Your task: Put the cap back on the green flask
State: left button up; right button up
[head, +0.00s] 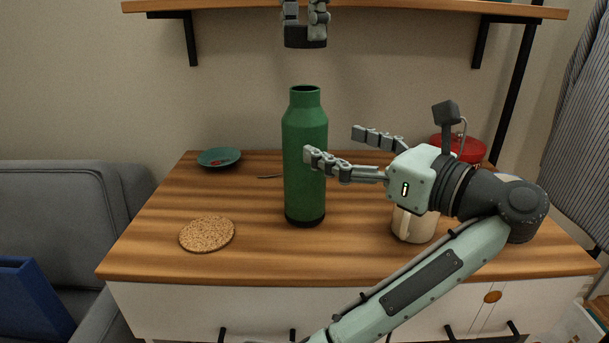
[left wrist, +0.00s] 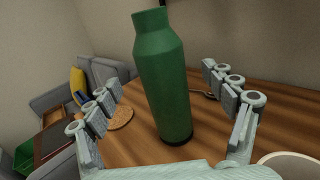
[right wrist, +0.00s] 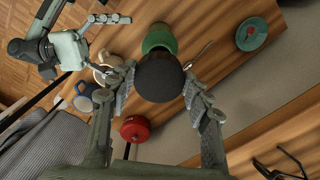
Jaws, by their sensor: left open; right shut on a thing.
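The green flask (head: 304,135) stands upright and uncapped on the wooden desk (head: 170,235), with its dark mouth showing. The black cap (head: 305,40) is held in the air above the flask, apart from it. My right gripper (head: 305,18) is shut on the cap; the right wrist view shows the cap (right wrist: 160,78) between its fingertips, with the flask (right wrist: 158,38) beyond. My left gripper (head: 331,144) is open at the flask's right side, one fingertip in front of the body. In the left wrist view the flask (left wrist: 163,85) stands between the spread fingers.
A cork coaster (head: 207,234) lies left of the flask and a teal dish (head: 219,157) behind it. A cream mug (head: 412,226) stands under my left wrist, with a red pot (head: 470,148) behind. A wooden shelf (head: 210,5) crosses the wall above.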

aim_at(288, 126)
pick_arm(q)
jog(key=x, duration=1.1)
jog(key=shift+w+a, duration=0.15)
grip_shut()
dwell(0.6)
